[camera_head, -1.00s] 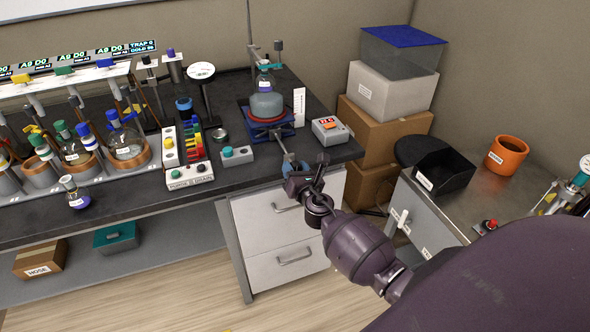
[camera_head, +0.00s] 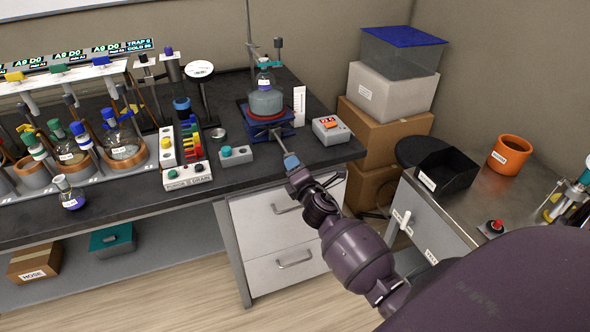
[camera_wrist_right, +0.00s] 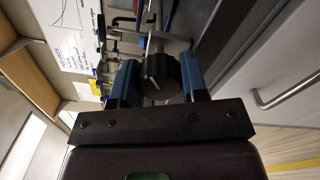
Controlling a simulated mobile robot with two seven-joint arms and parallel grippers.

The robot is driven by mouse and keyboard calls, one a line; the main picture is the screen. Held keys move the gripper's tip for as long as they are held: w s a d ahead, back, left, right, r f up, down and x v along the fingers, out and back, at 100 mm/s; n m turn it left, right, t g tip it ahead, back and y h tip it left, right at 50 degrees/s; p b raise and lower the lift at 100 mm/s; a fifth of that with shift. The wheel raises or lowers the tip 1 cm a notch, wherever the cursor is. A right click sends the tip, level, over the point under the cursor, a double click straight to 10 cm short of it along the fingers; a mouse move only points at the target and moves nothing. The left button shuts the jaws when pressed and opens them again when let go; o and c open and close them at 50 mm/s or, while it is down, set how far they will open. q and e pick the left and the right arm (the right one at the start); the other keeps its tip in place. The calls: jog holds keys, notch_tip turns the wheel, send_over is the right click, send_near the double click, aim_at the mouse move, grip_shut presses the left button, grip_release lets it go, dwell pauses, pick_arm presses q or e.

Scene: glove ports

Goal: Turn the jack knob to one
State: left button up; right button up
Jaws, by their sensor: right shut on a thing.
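The black jack knob (camera_wrist_right: 160,76), with a white mark line on its face, sits between the blue fingers of my right gripper (camera_wrist_right: 158,82) in the right wrist view. The gripper is shut on it. In the head view my right gripper (camera_head: 291,163) is at the bench's front edge, in front of the blue jack (camera_head: 285,132), and the knob is hidden by it. A round flask (camera_head: 266,102) sits in a heater on the jack. My left gripper is not in view.
A white scale card (camera_head: 299,106) stands beside the jack. A box with a red display (camera_head: 331,130) is to its right, and a grey box with a teal knob (camera_head: 236,155) to its left. Drawers (camera_head: 275,230) are below my right gripper.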

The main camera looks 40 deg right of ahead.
jog(key=m, duration=0.6)
jog(key=shift+m, duration=0.3)
dwell(0.5)
jog(key=o, duration=0.9)
jog(key=shift+s, duration=0.1)
jog(key=v, duration=1)
jog(key=shift+s+a+p, duration=0.2)
jog(key=shift+s+p, duration=0.05)
jog(key=shift+p, duration=0.05)
